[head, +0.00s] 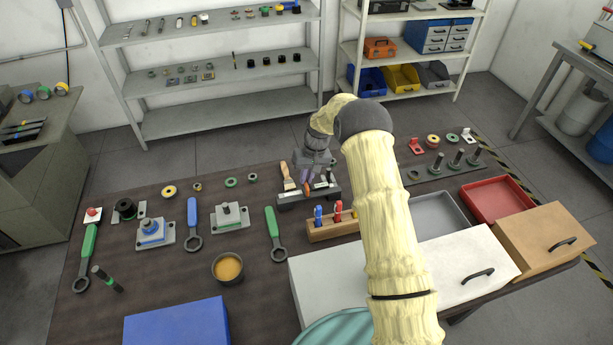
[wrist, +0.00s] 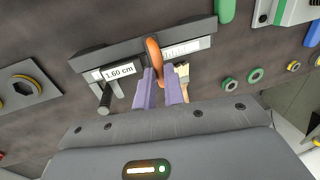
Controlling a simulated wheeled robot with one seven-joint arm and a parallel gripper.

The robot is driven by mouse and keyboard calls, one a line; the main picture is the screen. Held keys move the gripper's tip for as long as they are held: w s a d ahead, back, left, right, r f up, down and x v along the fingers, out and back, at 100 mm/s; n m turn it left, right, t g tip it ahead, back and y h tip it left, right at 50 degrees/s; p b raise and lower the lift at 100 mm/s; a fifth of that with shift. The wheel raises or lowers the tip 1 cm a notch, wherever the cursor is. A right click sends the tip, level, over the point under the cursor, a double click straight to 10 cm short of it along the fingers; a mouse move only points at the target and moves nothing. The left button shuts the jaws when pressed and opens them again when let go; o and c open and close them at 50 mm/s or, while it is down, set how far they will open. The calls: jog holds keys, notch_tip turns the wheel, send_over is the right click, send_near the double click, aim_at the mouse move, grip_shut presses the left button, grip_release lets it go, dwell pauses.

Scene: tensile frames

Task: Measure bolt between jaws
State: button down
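A dark caliper-like gauge (head: 290,201) lies on the table under my gripper. In the head view the bolt (head: 328,175) is at the gauge's right end. My gripper (wrist: 159,72), with purple fingers, points down at the gauge's middle. The fingers appear closed on the orange handle, which fills their gap.
A brush (head: 288,178) is beside the gauge. A wooden holder (head: 332,229) with coloured tools stands in front. Several bolts (head: 455,158) stand at the right. Trays and drawers (head: 495,203) fill the front right. Wrenches, rings and a cup (head: 228,268) are on the left.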

jog(key=shift+s+a+b, duration=0.25)
jog(key=shift+a+b, duration=0.2)
jog(key=shift+a, duration=0.8)
jog(key=shift+d, duration=0.1)
jog(key=c, duration=1.9)
grip_release()
jog(key=o, duration=0.4)
jog(key=d+r+b, duration=0.1)
jog(key=r, duration=0.4)
jog(key=d+r, duration=0.1)
jog(key=r, duration=0.5)
jog(key=d+r+b, duration=0.1)
jog(key=r, duration=0.5)
jog(key=shift+w+d+b, duration=0.15)
jog(key=shift+w+b, duration=0.15)
jog(key=shift+b, duration=0.05)
